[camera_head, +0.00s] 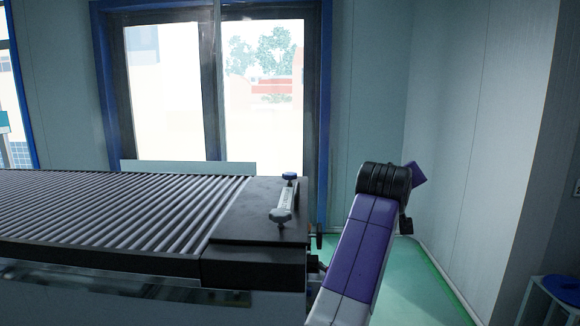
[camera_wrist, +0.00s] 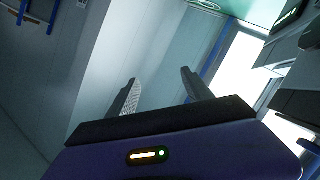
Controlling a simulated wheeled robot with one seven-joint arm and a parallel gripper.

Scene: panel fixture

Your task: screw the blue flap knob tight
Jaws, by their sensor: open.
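The blue flap knob (camera_head: 289,176) sits at the back of the dark end plate of a ribbed bench in the head view. A pale flap or bar (camera_head: 286,198) runs from it toward a grey knob (camera_head: 280,215) nearer the front. How tight the blue knob is cannot be told. My gripper (camera_wrist: 158,75) shows in the wrist view with two grey fingers apart and nothing between them. In the head view my purple and white arm rises right of the bench, and its fingers are hidden. The gripper is away from the knob, which I cannot make out in the wrist view.
The ribbed bench (camera_head: 120,214) fills the left and centre of the head view, with its dark end plate (camera_head: 240,228) close to my arm. A window stands behind it. A white wall and green floor (camera_head: 420,285) lie right. A blue-topped stool (camera_head: 562,290) stands lower right.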

